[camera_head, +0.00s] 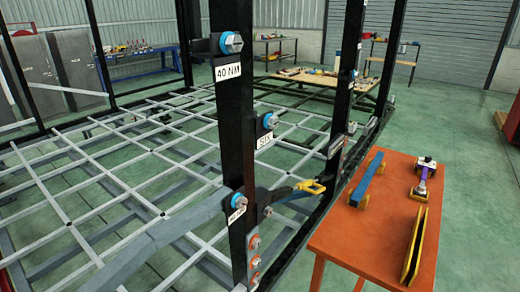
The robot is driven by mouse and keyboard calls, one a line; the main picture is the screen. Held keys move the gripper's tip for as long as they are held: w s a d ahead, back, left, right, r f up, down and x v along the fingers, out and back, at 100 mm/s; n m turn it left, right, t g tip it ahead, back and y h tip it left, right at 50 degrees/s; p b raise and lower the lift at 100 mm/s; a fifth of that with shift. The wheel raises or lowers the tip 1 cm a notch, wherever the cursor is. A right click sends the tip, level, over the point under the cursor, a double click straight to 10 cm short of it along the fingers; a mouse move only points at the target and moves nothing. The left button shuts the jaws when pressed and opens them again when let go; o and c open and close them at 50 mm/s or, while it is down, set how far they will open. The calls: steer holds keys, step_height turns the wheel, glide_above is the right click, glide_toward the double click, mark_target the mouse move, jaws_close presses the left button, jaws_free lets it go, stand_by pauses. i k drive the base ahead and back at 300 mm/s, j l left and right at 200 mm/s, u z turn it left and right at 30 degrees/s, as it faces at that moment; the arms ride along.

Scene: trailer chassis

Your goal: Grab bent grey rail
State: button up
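A bent grey rail (158,240) shows at the lower left in the head view. It is a broad, flat grey bar that rises from the bottom edge toward the black upright post (233,130). I cannot make out my gripper in this view.
An orange table (365,240) stands at the right with a blue bar (367,178), a purple-handled tool (422,180) and a black-and-yellow piece (414,245) on it. A light grey lattice frame (100,178) fills the left. Green floor is open at the far right.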

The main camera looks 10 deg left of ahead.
mark_target(125, 265)
steer(key=j+u, duration=0.25)
steer(key=u, duration=0.15)
steer(key=j+u, duration=0.25)
steer(key=u, duration=0.15)
steer(key=j+u, duration=0.25)
steer(key=u, duration=0.15)
